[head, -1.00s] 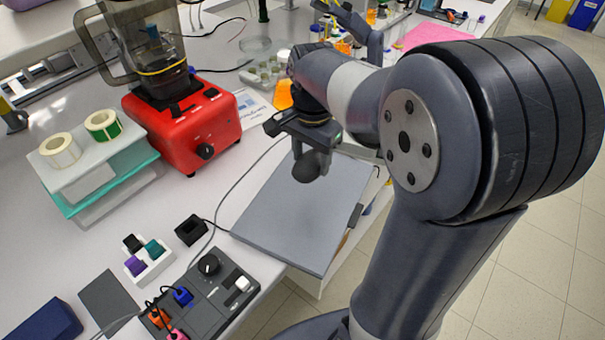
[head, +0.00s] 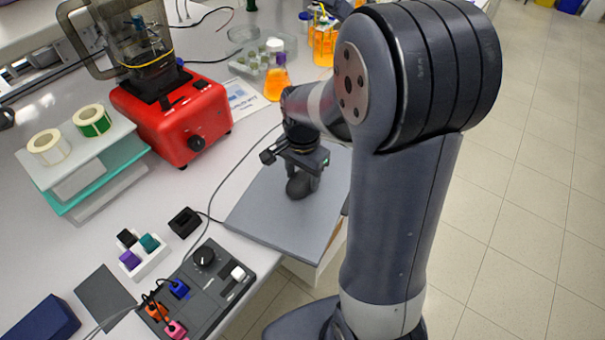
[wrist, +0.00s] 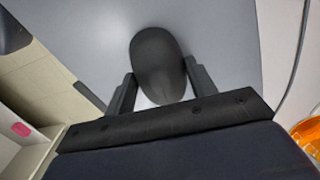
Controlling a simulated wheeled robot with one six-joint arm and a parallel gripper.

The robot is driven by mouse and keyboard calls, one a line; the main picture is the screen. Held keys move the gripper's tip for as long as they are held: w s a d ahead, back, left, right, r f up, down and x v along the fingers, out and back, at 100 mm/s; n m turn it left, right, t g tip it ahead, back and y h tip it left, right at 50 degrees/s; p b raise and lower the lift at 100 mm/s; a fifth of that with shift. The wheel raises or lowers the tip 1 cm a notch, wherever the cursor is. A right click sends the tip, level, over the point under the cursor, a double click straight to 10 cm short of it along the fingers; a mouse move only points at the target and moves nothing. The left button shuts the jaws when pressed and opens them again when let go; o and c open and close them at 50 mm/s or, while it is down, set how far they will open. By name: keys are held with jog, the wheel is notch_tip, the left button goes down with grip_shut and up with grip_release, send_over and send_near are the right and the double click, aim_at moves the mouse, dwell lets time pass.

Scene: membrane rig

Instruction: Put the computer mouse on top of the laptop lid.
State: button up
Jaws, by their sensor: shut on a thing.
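The dark computer mouse (wrist: 157,62) is between the two fingers of my gripper (wrist: 158,88) in the wrist view. My gripper also shows in the head view (head: 302,183), shut on the mouse (head: 298,187) and pointing down. The closed grey laptop lid (head: 262,205) lies flat at the table's edge, directly below the mouse. The mouse is over the lid's surface, close to it. I cannot tell whether it touches the lid. My arm hides the lid's right side in the head view.
A black cable (head: 236,172) runs along the lid's left side. A small black box (head: 185,222) and a control panel (head: 215,280) stand left of the lid. A red blender (head: 175,120) and an orange flask (head: 276,82) stand farther back. The floor (head: 520,200) opens to the right.

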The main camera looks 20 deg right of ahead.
aim_at(302, 176)
jog(key=shift+f, duration=0.2)
jog(key=o, duration=1)
jog(key=shift+r, duration=0.1)
notch_tip(302, 176, up, 12)
jog(key=shift+r, duration=0.15)
notch_tip(302, 176, down, 12)
jog(key=shift+f, duration=0.2)
jog(key=shift+r, duration=1.65)
